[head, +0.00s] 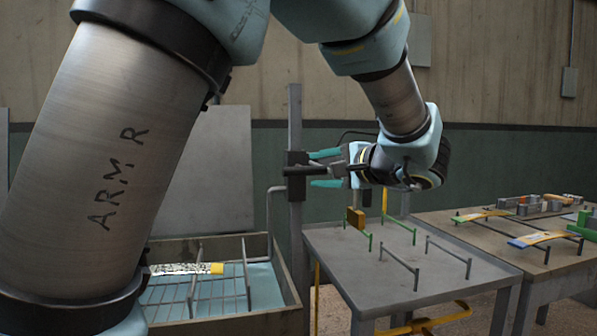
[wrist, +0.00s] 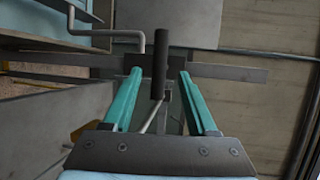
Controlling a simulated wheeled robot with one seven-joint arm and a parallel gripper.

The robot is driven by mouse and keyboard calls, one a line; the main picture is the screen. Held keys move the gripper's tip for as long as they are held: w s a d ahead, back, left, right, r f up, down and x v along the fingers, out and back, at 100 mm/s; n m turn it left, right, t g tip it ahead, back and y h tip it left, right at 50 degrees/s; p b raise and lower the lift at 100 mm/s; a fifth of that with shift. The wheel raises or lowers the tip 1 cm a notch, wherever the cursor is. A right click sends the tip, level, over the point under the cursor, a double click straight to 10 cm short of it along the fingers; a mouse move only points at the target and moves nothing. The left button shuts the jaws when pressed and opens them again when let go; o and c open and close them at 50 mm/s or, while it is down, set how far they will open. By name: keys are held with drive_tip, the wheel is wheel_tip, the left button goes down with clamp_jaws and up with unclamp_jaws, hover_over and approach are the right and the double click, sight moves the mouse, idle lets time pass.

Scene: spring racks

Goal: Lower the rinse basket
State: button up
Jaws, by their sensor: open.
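The rinse basket (head: 194,292) is a wire rack in the box-like tank (head: 283,314) at the lower left in the head view. Pale blue shows beneath its wires; I cannot tell its exact height above that. A bent grey rod (head: 269,215) rises from the tank side to a dark carriage (head: 297,163) on an upright post (head: 295,225). A dark handle (wrist: 160,62) sticks out from the carriage. My gripper (head: 312,170) is open, its teal fingers on either side of the handle. In the wrist view, gaps show between handle and fingers (wrist: 158,75).
A brown bench (head: 467,227) farther right carries colored strips and small parts. A yellow-ended patterned piece (head: 217,268) lies at the basket.

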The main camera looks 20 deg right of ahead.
sight(298, 172)
drive_tip(key=p+x, duration=0.1)
drive_tip(key=x, duration=0.7)
drive_tip(key=shift+w+a+f, duration=0.1)
drive_tip(key=shift+w, duration=0.05)
clamp_jaws()
drive_tip(key=shift+f, duration=0.1)
idle(1.0)
